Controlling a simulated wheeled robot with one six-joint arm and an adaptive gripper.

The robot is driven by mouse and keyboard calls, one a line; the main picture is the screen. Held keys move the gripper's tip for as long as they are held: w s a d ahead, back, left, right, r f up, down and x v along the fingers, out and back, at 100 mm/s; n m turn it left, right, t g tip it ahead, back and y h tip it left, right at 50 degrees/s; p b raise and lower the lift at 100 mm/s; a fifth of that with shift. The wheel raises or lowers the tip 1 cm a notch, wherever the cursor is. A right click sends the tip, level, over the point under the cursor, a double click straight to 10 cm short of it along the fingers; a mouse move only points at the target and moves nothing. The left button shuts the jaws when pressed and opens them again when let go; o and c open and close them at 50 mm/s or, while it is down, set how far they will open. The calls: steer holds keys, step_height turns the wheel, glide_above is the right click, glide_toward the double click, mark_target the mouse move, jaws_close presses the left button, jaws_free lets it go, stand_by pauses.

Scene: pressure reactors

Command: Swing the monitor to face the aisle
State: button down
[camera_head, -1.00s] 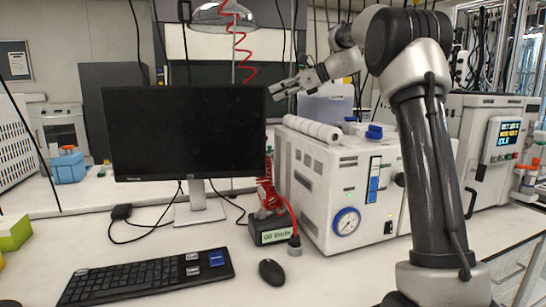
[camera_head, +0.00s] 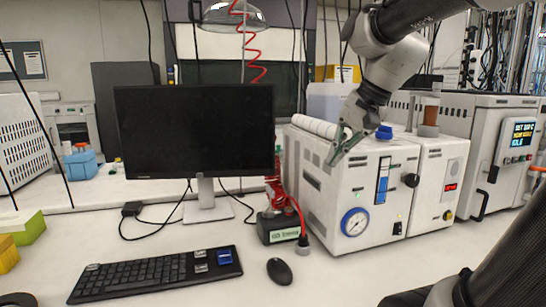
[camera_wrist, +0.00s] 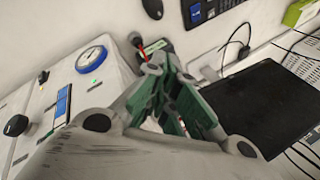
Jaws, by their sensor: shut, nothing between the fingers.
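The black monitor (camera_head: 195,132) stands upright on a silver stand (camera_head: 206,205) on the bench, its dark screen towards the head camera. In the wrist view the monitor (camera_wrist: 268,105) is a dark panel at the right. My gripper (camera_head: 336,161) is to the right of the monitor, pointing down by the front upper edge of a white instrument (camera_head: 335,205). A gap shows between it and the monitor's right edge. In the wrist view my gripper (camera_wrist: 168,80) shows green pads close together with nothing held. Whether it touches the instrument cannot be told.
A keyboard (camera_head: 155,275) and a mouse (camera_head: 279,271) lie in front of the monitor. A small dark box (camera_head: 279,228) with a red coiled hose stands between monitor and instrument. A white roll (camera_head: 314,125) lies on the instrument.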

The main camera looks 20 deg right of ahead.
steer(key=s+d+f+n+h, duration=0.2)
steer(key=s+f+n, duration=0.2)
steer(key=s+f, duration=0.15)
steer(key=s+d+f+n+h, duration=0.1)
steer(key=s+d+f+n, duration=0.25)
steer(key=s, duration=0.35)
steer(key=w+a+f+m+t+y, duration=0.1)
steer(key=w+a+f+m, duration=0.2)
steer(key=w+a+f, duration=0.6)
steer(key=w+a+f+m+t+y, duration=0.15)
steer(key=w+a+f, duration=0.45)
steer(key=w+a, duration=0.6)
steer(key=w+d+r+m+t+h, duration=0.2)
steer(key=w+r+m+t, duration=0.1)
steer(key=w+m+t, duration=0.3)
steer(key=w+d+r+m+t+h, duration=0.3)
steer(key=d+r+m+t+h, duration=0.3)
steer(key=r+m, duration=0.5)
steer(key=w+d+n+g+y, duration=0.1)
steer(key=w+d, duration=0.2)
steer(key=w, duration=1.1)
steer(key=shift+d+r, duration=0.2)
steer(key=shift+r, duration=0.25)
